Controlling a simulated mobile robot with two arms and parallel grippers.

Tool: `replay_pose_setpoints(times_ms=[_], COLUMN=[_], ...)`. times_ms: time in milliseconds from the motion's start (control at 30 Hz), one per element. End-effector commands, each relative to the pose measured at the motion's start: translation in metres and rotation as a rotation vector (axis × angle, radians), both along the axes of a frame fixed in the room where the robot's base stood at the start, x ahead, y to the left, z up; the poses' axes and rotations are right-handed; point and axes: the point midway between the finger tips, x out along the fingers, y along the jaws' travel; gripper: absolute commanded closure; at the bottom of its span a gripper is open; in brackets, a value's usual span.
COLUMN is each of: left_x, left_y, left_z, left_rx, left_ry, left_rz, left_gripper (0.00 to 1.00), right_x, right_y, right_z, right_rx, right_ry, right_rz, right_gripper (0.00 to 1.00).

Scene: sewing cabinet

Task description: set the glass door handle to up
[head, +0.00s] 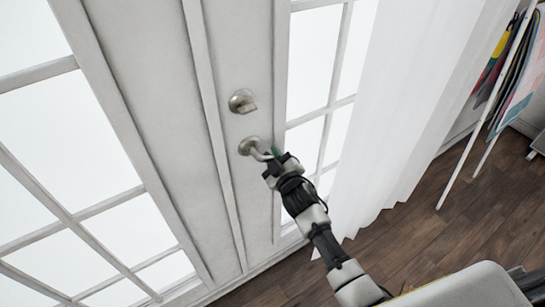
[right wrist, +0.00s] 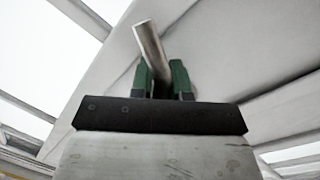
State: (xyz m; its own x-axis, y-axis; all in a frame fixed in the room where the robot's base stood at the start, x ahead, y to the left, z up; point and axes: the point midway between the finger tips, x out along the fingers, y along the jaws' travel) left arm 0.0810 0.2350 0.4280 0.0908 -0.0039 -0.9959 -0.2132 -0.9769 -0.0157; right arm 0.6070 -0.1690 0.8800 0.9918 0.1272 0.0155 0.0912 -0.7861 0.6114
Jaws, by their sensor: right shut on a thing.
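The glass door handle (head: 248,147) is a silver lever on a round plate on the white door, below a round lock knob (head: 242,102). In the head view my right gripper (head: 275,155) is at the lever and covers its free end. In the right wrist view the silver lever (right wrist: 149,42) stands between the two green fingers of my right gripper (right wrist: 163,80), which is shut on it. The lever's exact angle is partly hidden by my gripper. My left gripper is not in view.
The white double doors have glass panes (head: 60,135) on both sides. A white curtain (head: 400,110) hangs right of the handle. A rack with hanging cloths (head: 515,75) stands at the far right. The dark wood floor (head: 440,240) is bare below the curtain.

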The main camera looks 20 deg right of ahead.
Motion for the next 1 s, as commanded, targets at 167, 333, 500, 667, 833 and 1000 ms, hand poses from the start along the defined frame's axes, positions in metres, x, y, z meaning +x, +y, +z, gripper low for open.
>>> replay_pose_setpoints(times_ms=[167, 333, 500, 667, 833, 1000], left_x=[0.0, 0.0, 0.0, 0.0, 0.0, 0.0], left_y=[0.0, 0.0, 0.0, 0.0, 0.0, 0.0], left_z=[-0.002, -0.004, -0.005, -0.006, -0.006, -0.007], left_rx=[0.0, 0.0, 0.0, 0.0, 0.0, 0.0], left_ry=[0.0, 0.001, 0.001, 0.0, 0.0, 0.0], left_rz=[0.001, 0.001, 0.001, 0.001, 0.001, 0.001], left_gripper=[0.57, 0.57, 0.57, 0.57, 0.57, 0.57], right_x=[0.001, 0.002, 0.002, 0.003, 0.002, 0.002], right_y=[-0.004, -0.006, -0.008, -0.008, -0.008, -0.008], right_z=[0.007, 0.015, 0.023, 0.029, 0.032, 0.034], right_rx=[-0.124, -0.259, -0.379, -0.47, -0.535, -0.564], right_ry=[-0.037, -0.075, -0.109, -0.135, -0.152, -0.16], right_rz=[0.0, 0.0, 0.0, 0.0, 0.0, 0.0], right_gripper=[1.0, 1.0, 1.0, 1.0, 1.0, 1.0])
